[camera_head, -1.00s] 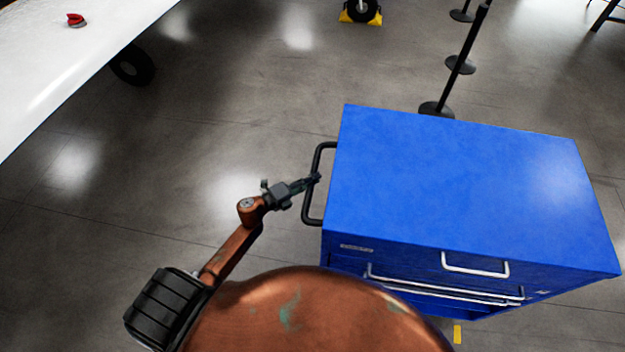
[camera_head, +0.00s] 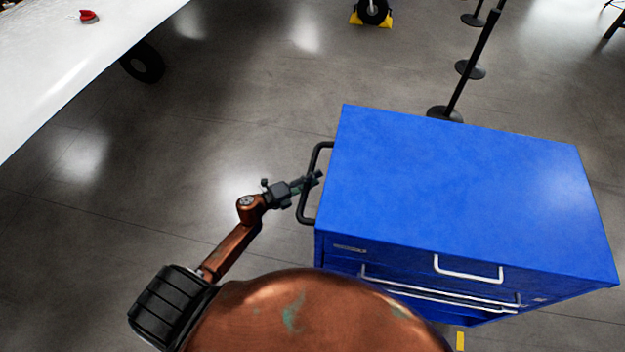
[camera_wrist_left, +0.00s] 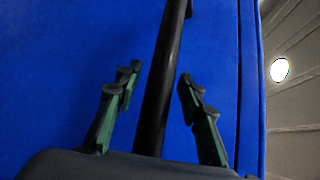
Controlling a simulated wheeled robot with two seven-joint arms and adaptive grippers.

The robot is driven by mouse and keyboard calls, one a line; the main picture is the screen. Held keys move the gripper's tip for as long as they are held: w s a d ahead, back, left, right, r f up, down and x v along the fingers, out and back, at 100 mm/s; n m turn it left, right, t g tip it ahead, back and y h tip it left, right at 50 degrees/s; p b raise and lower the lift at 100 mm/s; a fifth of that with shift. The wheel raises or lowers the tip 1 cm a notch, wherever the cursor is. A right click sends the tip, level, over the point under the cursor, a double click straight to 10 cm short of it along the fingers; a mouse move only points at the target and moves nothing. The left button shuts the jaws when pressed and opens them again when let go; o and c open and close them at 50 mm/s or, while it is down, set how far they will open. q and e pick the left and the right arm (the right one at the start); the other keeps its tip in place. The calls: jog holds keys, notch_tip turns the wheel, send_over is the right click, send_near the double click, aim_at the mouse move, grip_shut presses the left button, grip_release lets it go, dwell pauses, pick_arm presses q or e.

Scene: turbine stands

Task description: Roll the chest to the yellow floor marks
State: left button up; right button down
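The blue chest (camera_head: 465,190) stands on the floor to the right in the head view, with pale drawer pulls on its front. A black bar handle (camera_head: 304,196) is on its left side. My left gripper (camera_head: 316,179) is at this handle. In the left wrist view, the handle bar (camera_wrist_left: 163,80) runs between the left gripper's (camera_wrist_left: 158,88) spread fingers, with a gap on both sides. The chest's blue side (camera_wrist_left: 55,70) fills the background. A small yellow floor mark (camera_head: 460,341) shows below the chest's front. My right gripper is not in view.
Black stanchion posts (camera_head: 471,65) stand behind the chest. A wheel with yellow chocks (camera_head: 372,12) is at the back. A white wing-like surface (camera_head: 75,55) and a dark tyre (camera_head: 142,62) are at upper left. The floor left of the chest is clear.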

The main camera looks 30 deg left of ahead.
pick_arm(q)
jog(key=v, duration=1.2)
